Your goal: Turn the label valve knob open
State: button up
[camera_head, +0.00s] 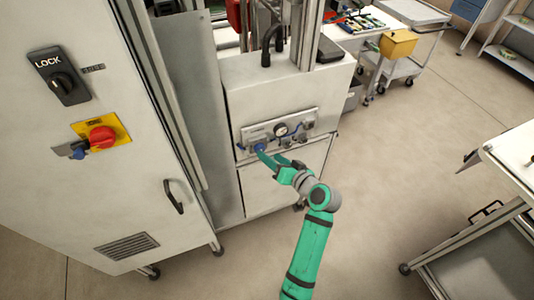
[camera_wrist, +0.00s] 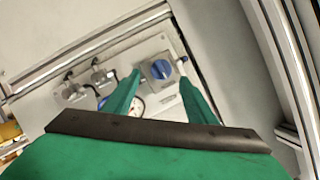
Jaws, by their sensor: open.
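The valve panel (camera_head: 301,128) is a light plate on the front of the grey machine, with several fittings and a round gauge (camera_head: 281,129). A blue knob (camera_head: 259,148) sits at the panel's left end in the head view. In the wrist view the blue knob (camera_wrist: 161,69) shows on a grey square body, between and beyond the fingertips. My green gripper (camera_head: 272,160) is open in front of the knob; in the wrist view its fingers (camera_wrist: 160,80) stand apart on either side. I cannot tell whether either finger touches the knob. The label text is too small to read.
A tall grey cabinet with a LOCK switch (camera_head: 60,76), a red rotary switch (camera_head: 102,138) and a black handle (camera_head: 173,197) stands left. A cart (camera_head: 479,222) stands at right. A yellow box (camera_head: 398,43) is at the back. The floor between is clear.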

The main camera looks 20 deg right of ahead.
jog(key=shift+v, duration=3)
jog(key=shift+a, duration=0.15)
jog(key=s+a+f+g+h, duration=0.1)
jog(key=s+a+f+h, duration=0.1)
jog(key=s+a+f, duration=0.45)
jog(key=s+a+f+h, duration=0.3)
jog(key=s+a+f, duration=0.1)
jog(key=s+f, duration=0.5)
jog(key=s+a+r+n, duration=0.1)
jog(key=s+a+r, duration=0.3)
jog(key=s, duration=0.2)
jog(key=s+a+r+n+t, duration=0.1)
jog(key=s+a+r+n, duration=0.1)
jog(key=s+a+r, duration=0.2)
jog(key=s+a+r+n+t+y, duration=0.1)
jog(key=s+a+r, duration=0.3)
jog(key=s, duration=0.5)
jog(key=shift+s+r, duration=0.35)
